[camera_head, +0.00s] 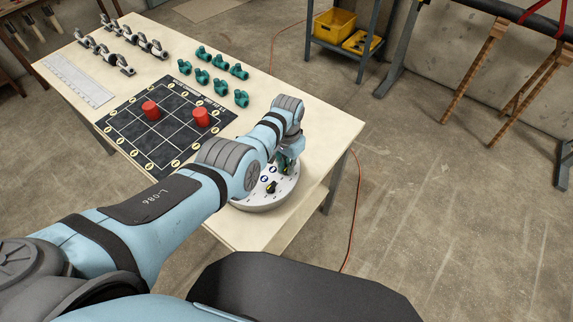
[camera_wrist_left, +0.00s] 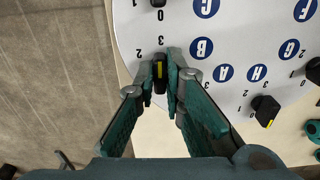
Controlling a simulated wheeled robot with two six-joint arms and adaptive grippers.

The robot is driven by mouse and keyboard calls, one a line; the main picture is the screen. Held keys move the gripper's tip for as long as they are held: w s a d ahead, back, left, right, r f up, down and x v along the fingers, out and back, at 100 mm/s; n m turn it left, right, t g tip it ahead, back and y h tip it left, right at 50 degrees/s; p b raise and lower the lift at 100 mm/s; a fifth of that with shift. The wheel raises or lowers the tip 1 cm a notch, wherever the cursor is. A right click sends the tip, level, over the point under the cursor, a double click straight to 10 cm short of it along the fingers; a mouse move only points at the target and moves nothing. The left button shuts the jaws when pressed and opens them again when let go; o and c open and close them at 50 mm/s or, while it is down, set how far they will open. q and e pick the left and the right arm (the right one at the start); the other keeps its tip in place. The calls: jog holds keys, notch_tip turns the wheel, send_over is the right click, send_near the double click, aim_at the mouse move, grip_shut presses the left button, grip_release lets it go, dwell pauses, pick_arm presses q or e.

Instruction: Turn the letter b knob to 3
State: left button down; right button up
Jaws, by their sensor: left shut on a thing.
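The white round dial board (camera_head: 262,203) stands on the near right corner of the table. It carries black knobs and blue letter discs. In the left wrist view the picture is upside down, and the letter B disc (camera_wrist_left: 201,47) is beside the knob (camera_wrist_left: 160,76) between my left gripper's fingertips (camera_wrist_left: 161,82). That knob has a yellow line, running about up and down in the picture. The printed 3 (camera_wrist_left: 160,40) and 2 (camera_wrist_left: 138,54) are near it. My left gripper (camera_head: 286,165) is shut on this knob; its fingers hide part of the markings. My right gripper is not in view.
Another knob (camera_wrist_left: 265,108) sits near the H disc (camera_wrist_left: 257,72). On the table (camera_head: 315,125) are a black grid mat (camera_head: 165,150) with red cylinders (camera_head: 200,117), green pipe fittings (camera_head: 219,87), metal pipe pieces (camera_head: 112,56) and a ruler (camera_head: 78,80). My left arm spans the table's near side.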

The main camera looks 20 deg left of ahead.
pick_arm(q)
jog(key=shift+s+d+f, duration=0.1)
jog(key=c, duration=1.8)
grip_release()
jog(key=shift+o, duration=0.6)
jog(key=shift+w, duration=0.3)
notch_tip(320, 180, up, 12)
